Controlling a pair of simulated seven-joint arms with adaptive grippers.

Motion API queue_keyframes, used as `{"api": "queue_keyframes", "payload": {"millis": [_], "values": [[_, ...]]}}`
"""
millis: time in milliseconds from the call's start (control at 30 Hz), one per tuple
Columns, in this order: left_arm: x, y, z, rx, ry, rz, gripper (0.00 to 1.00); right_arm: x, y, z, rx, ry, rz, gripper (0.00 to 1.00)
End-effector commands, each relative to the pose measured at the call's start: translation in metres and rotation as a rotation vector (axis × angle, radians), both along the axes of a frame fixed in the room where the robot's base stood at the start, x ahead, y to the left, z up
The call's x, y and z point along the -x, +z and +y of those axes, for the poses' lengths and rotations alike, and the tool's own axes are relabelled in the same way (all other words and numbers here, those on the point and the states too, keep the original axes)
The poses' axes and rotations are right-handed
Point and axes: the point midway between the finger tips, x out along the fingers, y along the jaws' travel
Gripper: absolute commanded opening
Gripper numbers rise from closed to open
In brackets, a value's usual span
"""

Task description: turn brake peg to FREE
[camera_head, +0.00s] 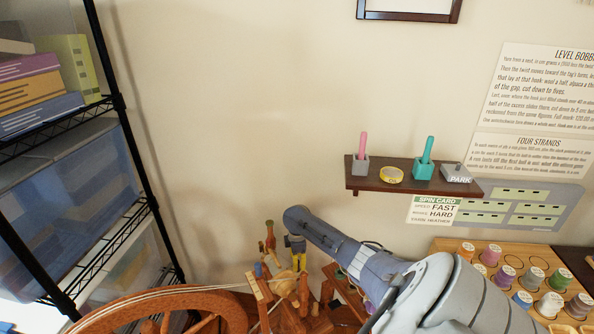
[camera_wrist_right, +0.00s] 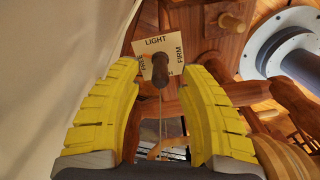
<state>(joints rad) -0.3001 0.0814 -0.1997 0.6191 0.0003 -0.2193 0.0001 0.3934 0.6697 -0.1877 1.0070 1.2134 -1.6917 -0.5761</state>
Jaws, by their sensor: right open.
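The brake peg (camera_wrist_right: 160,72) is a dark brown knob on a pale square plate (camera_wrist_right: 151,45). The plate reads LIGHT at the top, FREE at the left and FIRM at the right; the bottom label is mostly hidden. I cannot tell which label the peg points to. My right gripper (camera_wrist_right: 159,80) is open, with its yellow fingers on either side of the peg and a gap showing on both sides. In the head view my right gripper (camera_head: 298,260) points down at the wooden spinning wheel's frame, and the peg cannot be made out. My left gripper is out of view.
The spinning wheel's large rim (camera_head: 165,300) lies at lower left. Wooden posts and a grey-blue round part (camera_wrist_right: 290,50) crowd the right of the wrist view. A wall shelf (camera_head: 405,180) and a bobbin board (camera_head: 500,262) stand to the right; a black rack (camera_head: 122,120) is at left.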

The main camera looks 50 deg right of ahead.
Motion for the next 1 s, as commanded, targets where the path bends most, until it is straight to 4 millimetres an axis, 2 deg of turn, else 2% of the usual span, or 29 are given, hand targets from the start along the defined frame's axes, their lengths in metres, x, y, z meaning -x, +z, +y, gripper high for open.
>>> {"api": "queue_keyframes", "payload": {"millis": [300, 500, 700, 1000], "values": [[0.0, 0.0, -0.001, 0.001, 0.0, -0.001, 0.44, 0.0, 0.057, -0.001, 0.003, 0.002, -0.002, 0.4], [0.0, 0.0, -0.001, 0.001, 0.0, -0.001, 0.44, 0.0, 0.085, -0.001, 0.003, 0.002, -0.002, 0.4], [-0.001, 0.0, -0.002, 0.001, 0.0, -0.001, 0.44, 0.0, 0.1, 0.0, 0.001, 0.001, -0.002, 0.4], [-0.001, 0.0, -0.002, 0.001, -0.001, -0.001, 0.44, 0.0, 0.105, 0.0, 0.001, 0.0, -0.001, 0.4]]}}
